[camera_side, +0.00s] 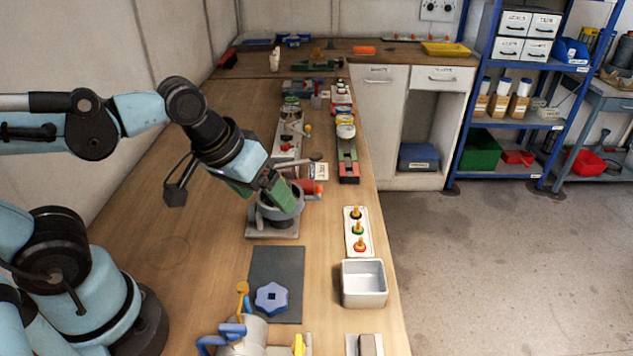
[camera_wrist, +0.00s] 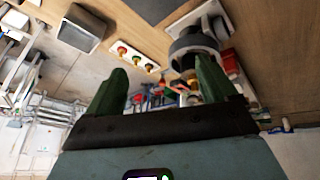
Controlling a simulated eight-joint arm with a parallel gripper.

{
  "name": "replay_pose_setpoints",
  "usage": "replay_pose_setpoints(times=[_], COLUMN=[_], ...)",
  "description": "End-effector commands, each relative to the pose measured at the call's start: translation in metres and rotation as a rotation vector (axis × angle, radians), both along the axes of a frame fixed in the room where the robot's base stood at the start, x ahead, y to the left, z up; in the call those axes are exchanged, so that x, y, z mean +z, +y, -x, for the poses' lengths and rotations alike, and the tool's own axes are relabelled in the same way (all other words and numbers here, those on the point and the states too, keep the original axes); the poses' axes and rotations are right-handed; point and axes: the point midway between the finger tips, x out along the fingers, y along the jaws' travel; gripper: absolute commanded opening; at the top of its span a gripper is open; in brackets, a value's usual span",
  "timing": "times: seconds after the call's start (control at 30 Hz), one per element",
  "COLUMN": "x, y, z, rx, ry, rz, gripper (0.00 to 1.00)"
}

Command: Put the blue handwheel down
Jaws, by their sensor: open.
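The blue handwheel (camera_side: 272,298) lies flat on the dark grey mat (camera_side: 262,262) near the front of the bench, with nothing holding it. My gripper (camera_side: 281,196) is well behind it, over the round grey reactor fixture (camera_side: 274,223) on its square base. In the wrist view my gripper (camera_wrist: 158,92) has its two green fingers spread wide, with nothing between them. The reactor fixture (camera_wrist: 194,45) shows beside the right finger there; I cannot tell whether they touch. The mat (camera_wrist: 153,9) shows at the top edge of the wrist view; the handwheel is out of that view.
A white panel with several coloured knobs (camera_side: 347,246) and a white open tray (camera_side: 363,305) line the bench's right edge. A grey machine with blue handles (camera_side: 242,338) stands in front of the mat. A red part (camera_side: 312,187) and other fixtures sit behind the reactor.

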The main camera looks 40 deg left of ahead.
Motion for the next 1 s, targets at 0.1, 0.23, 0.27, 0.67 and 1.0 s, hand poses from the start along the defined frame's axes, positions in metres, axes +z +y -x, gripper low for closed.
replay_pose_setpoints(times=[0.1, 0.23, 0.27, 0.67, 1.0], x=[0.004, 0.007, 0.007, 0.008, 0.007], y=[0.021, 0.033, 0.034, 0.035, 0.035], z=[-0.008, -0.012, -0.012, -0.013, -0.013], rx=[-0.091, -0.151, -0.160, -0.172, -0.172], ry=[-0.103, -0.162, -0.168, -0.175, -0.174], rz=[-0.084, -0.148, -0.156, -0.166, -0.166], gripper=[0.85, 0.85, 0.85, 0.85, 0.85])
